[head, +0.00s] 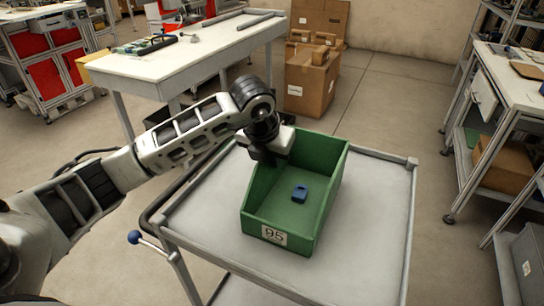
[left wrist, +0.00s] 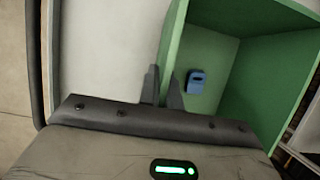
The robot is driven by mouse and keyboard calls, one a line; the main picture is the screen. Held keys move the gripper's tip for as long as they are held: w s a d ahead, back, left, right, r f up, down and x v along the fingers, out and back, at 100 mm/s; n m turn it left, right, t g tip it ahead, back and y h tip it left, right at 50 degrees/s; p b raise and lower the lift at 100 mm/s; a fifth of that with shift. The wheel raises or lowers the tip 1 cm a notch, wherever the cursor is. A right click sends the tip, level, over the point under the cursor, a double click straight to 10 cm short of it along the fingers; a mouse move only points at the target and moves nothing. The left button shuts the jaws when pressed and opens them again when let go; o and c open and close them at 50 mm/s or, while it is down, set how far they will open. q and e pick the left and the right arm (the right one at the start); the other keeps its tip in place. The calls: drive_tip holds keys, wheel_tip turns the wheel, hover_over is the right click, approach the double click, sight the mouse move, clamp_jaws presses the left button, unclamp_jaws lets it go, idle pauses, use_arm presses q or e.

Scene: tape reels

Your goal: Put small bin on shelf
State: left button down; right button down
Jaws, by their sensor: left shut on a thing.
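A green open-front bin (head: 318,215) with a "95" label on its front stands on a grey cart top. A small blue object (head: 299,193) lies on the bin's floor. My left gripper (head: 262,160) is at the bin's left wall, near the back. In the left wrist view the two dark fingers (left wrist: 163,88) are shut on the wall of the green bin (left wrist: 230,65), one on each side. The blue object also shows there (left wrist: 196,82), inside the bin and apart from the fingers. My right gripper is not in view.
The cart top (head: 376,210) is bare around the bin, with a raised rim. A white workbench (head: 180,66) with tools is behind at left. Cardboard boxes (head: 309,85) stand on the floor behind. A shelving unit (head: 507,105) is at right, across open floor.

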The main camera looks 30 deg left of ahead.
use_arm(q)
drive_tip(key=c, duration=1.6)
unclamp_jaws()
drive_tip(key=shift+r, duration=0.25)
drive_tip(key=v, duration=1.1)
drive_tip(key=shift+s+r, duration=0.25)
drive_tip(key=shift+f, duration=0.1)
